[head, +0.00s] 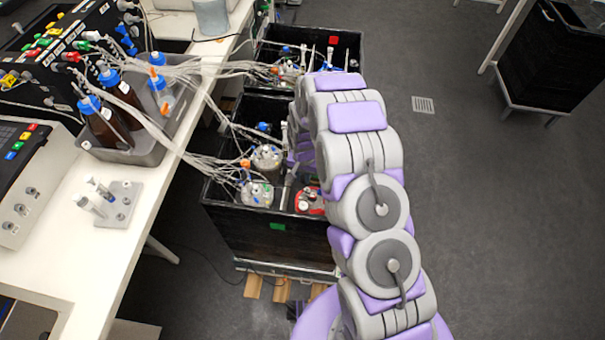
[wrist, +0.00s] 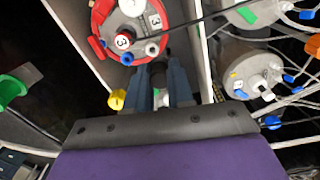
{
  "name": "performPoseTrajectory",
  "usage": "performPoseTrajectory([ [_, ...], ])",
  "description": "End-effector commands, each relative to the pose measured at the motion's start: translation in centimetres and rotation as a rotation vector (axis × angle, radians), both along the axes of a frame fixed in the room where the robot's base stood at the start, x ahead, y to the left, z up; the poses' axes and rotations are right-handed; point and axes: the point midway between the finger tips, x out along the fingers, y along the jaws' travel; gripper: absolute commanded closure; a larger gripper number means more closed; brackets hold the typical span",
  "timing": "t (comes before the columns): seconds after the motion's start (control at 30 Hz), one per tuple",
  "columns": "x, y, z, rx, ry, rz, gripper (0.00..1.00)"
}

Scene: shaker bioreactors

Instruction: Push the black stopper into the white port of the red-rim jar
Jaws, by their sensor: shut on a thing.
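The red-rim jar (wrist: 112,44) is at the top of the wrist view, with a red lid edge, round "3" labels and several ports. In the head view the red-rim jar (head: 311,208) is at the front of the black box, partly behind my arm. A white port (wrist: 152,48) with a dark opening is on the lid side nearest my gripper. My gripper (wrist: 160,70) is shut on the black stopper (wrist: 158,68), which is dark and hard to make out between the fingers. The stopper appears just short of the port; I cannot tell whether they touch.
Other jars with tubing (head: 257,193) stand left of the red-rim jar in the head view. In the wrist view a grey-lidded jar (wrist: 250,72) is close on the right. A yellow part (wrist: 117,99) is left of the fingers. Black box walls (head: 268,242) surround the jars.

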Motion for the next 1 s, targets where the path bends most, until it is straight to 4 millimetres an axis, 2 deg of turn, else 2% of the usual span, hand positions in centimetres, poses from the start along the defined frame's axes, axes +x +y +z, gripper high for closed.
performPoseTrajectory([
  [0.17,0.0,-0.5,-0.5,0.010,-0.002,-0.012,1.00],
  [0.53,0.1,0.7,-2.6,-0.005,-0.003,-0.008,1.00],
  [0.8,0.0,-0.1,-4.5,0.003,-0.002,-0.009,1.00],
  [1.0,0.0,-0.4,-4.1,0.006,-0.003,-0.009,1.00],
])
